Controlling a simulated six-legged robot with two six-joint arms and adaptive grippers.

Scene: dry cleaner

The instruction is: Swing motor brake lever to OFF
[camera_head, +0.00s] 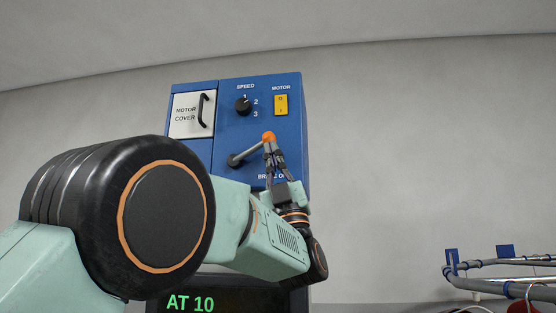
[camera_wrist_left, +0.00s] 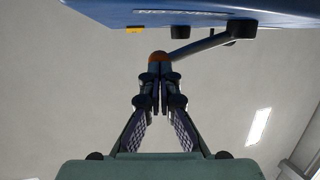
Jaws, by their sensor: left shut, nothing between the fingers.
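The brake lever (camera_head: 250,152) is a grey arm with an orange knob (camera_head: 268,136) on the lower part of a blue control panel (camera_head: 226,124). It slants up to the right from its black pivot. The lettering below reads "BRAKE O…", its end hidden by my gripper. My left gripper (camera_head: 271,151) is shut and empty, its fingertips just below the orange knob. In the left wrist view the fingertips (camera_wrist_left: 160,66) are close at the knob (camera_wrist_left: 158,56), with the lever (camera_wrist_left: 200,46) running right from it; I cannot tell whether they touch. My right gripper is not in view.
The panel also carries a white motor cover (camera_head: 186,115) with a black handle, a black speed knob (camera_head: 243,106) and a yellow motor switch (camera_head: 281,105). A display (camera_head: 190,303) reading "AT 10" sits below. Blue-and-grey rails (camera_head: 490,262) stand at the right. The wall beside the panel is bare.

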